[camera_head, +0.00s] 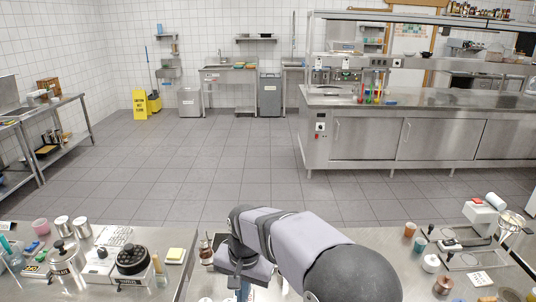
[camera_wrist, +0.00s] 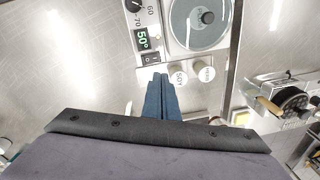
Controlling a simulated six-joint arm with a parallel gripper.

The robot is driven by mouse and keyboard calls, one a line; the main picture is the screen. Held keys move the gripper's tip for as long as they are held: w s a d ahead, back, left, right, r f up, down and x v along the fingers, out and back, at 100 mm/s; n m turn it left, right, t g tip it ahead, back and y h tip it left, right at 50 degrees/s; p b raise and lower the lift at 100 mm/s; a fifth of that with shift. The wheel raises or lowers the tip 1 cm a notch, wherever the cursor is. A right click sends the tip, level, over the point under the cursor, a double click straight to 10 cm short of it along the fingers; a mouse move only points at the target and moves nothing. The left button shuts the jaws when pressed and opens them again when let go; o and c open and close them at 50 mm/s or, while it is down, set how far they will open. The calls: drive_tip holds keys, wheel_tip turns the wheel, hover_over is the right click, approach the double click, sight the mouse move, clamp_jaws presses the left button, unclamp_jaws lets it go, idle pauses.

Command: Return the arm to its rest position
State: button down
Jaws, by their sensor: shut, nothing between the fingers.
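My gripper (camera_wrist: 160,80) shows in the wrist view as two blue fingers pressed together, with nothing between them. In the head view, my arm reaches over the near counter from the lower right, and my gripper (camera_head: 244,290) points down at the bottom edge, partly cut off. I cannot tell the exact gap between the fingers and the jars.
On the near left counter are a pink cup (camera_head: 40,226), metal canisters (camera_head: 81,226), a black round holder (camera_head: 131,259) and a yellow pad (camera_head: 175,255). Orange (camera_head: 410,229) and teal (camera_head: 420,244) cups stand at right. The tiled floor (camera_head: 200,170) beyond is clear.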

drive_tip(key=s+d+f+n, duration=0.2)
drive_tip(key=s+f+n, duration=0.1)
drive_tip(key=s+d+f+n, duration=0.1)
drive_tip(key=n, duration=0.1)
drive_tip(key=shift+s+f+g, duration=0.2)
drive_tip(key=shift+s+g, duration=0.1)
drive_tip(key=shift+s, duration=0.1)
drive_tip(key=s+d+f+n+g+h, duration=0.1)
drive_tip(key=s+d+f, duration=0.1)
drive_tip(key=s+d, duration=1.25)
drive_tip(key=d, duration=0.1)
drive_tip(key=d+r+m, duration=0.1)
drive_tip(key=w+d+r+m+t, duration=0.1)
drive_tip(key=shift+d+r, duration=0.15)
drive_tip(key=shift+d, duration=0.2)
idle(0.8)
